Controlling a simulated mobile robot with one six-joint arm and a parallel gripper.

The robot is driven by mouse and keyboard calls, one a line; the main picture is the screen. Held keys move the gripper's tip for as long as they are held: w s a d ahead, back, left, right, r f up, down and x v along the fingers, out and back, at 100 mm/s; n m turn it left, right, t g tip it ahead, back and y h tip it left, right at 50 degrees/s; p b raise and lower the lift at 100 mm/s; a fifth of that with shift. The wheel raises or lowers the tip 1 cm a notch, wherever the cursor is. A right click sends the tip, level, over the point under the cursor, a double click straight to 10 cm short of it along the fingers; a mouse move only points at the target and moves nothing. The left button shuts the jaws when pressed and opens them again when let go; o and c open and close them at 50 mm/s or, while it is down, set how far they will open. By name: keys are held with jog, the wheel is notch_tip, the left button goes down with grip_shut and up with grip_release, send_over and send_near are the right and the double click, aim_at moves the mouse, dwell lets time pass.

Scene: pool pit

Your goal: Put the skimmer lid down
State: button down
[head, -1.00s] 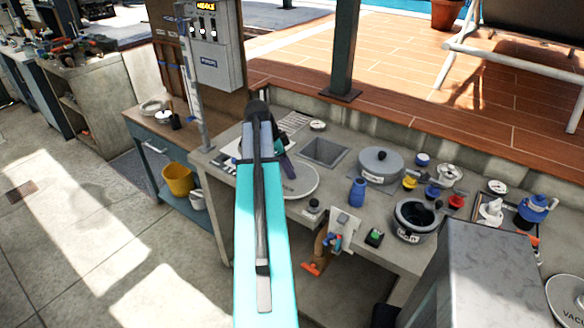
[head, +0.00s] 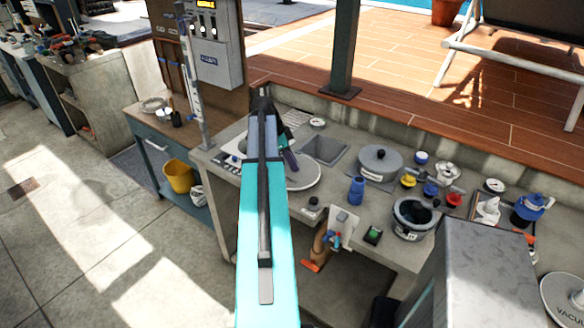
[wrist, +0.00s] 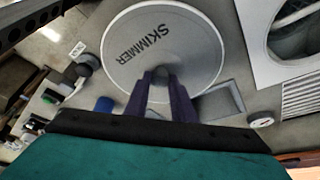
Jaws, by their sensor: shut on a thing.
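The skimmer lid (wrist: 150,40) is a round pale grey disc marked SKIMMER with a small knob in its middle. My gripper (wrist: 161,80) is shut on this knob, its two dark purple fingers on either side. In the head view the lid (head: 306,175) shows partly from behind my arm, flat and level at the worktop, left of the square sink. I cannot tell whether its underside touches the worktop. A white frame with a round opening (wrist: 256,45) lies beside the lid in the wrist view, uncovered.
The grey worktop (head: 335,192) holds a square sink (head: 325,149), a round grey lidded pot (head: 379,162), a blue bottle (head: 357,190) and a dark open pot (head: 414,215). Several small valves and gauges crowd its right side. A wall and wooden deck rise behind.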

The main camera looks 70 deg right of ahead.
jog(key=shift+f+p, duration=0.7)
jog(key=shift+f, duration=0.75)
jog(key=shift+f, duration=0.15)
jog(key=c, duration=1.5)
grip_release()
jog(key=shift+r, duration=0.25)
jog(key=shift+b+v, duration=1.8)
jog(key=shift+v, duration=4.15)
jog(key=shift+a, duration=0.1)
